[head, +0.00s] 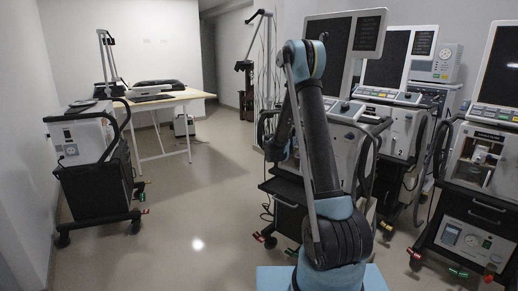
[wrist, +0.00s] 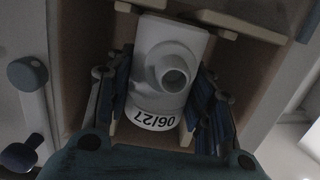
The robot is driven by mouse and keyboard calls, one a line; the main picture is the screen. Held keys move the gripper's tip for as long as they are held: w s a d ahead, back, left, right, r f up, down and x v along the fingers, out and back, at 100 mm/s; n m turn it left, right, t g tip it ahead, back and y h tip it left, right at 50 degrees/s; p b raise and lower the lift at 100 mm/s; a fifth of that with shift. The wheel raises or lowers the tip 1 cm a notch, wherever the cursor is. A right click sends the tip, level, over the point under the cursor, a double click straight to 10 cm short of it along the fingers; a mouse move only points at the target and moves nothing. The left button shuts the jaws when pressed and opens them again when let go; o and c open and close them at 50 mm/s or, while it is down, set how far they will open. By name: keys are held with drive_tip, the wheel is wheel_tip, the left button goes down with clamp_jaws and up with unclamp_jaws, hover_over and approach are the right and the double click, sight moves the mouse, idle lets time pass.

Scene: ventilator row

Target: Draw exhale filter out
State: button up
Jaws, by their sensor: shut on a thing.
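The exhale filter (wrist: 168,72) is a white cylinder with a round side port and a label that reads "06/27", upside down in the wrist view. It sits inside a box-like recess (wrist: 67,50) with tan walls. My gripper (wrist: 160,105) is shut on the filter, with one blue-padded finger on each side of its body. Whether the filter's far end is still seated in the recess cannot be told. In the head view my arm stands in front of a ventilator, and my gripper and the held filter are hidden.
Several ventilators on wheeled carts stand at the right, one (head: 490,150) with an open-fronted compartment. Another cart (head: 92,160) is at the left, and a table (head: 165,98) with equipment is behind. The floor (head: 195,205) between is clear.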

drive_tip(key=shift+w+r, duration=0.1)
drive_tip(key=shift+r, duration=0.15)
idle(0.3)
drive_tip(key=f+v, duration=0.1)
drive_tip(key=v, duration=1.2)
drive_tip(key=shift+f, duration=0.25)
idle(0.9)
idle(0.3)
